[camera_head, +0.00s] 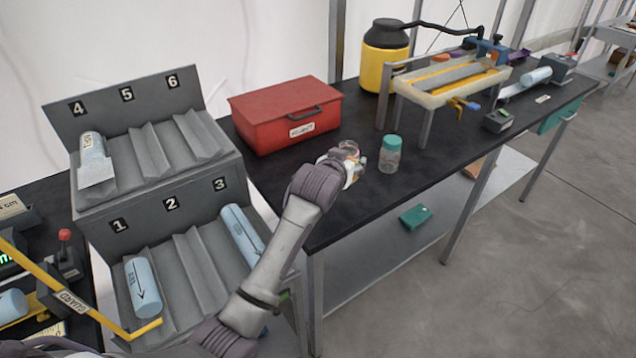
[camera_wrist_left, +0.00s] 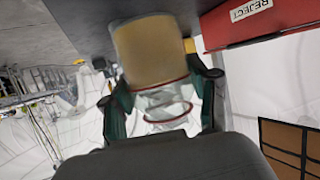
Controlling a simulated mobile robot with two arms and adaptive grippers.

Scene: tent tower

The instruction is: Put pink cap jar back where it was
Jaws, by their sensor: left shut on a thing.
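My left gripper (camera_head: 350,166) reaches over the black bench and is shut on a jar (camera_head: 349,148). In the left wrist view the gripper's green fingers (camera_wrist_left: 163,95) lie on both sides of this jar (camera_wrist_left: 150,52), which has a tan lower part and a clear part with red rings. Its cap is not clear in either view, so I cannot make out a pink colour for certain. I cannot tell whether the jar touches the bench. A green-capped jar (camera_head: 390,154) stands upright just right of the gripper. My right gripper is not in view.
A red box labelled reject (camera_head: 287,114) stands behind and left of the gripper. A grey rack (camera_head: 150,200) with numbered slots holds several blue cylinders. A yellow canister (camera_head: 386,50) and a framed apparatus (camera_head: 450,80) stand farther back. Bench (camera_head: 340,215) is clear in front of the jars.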

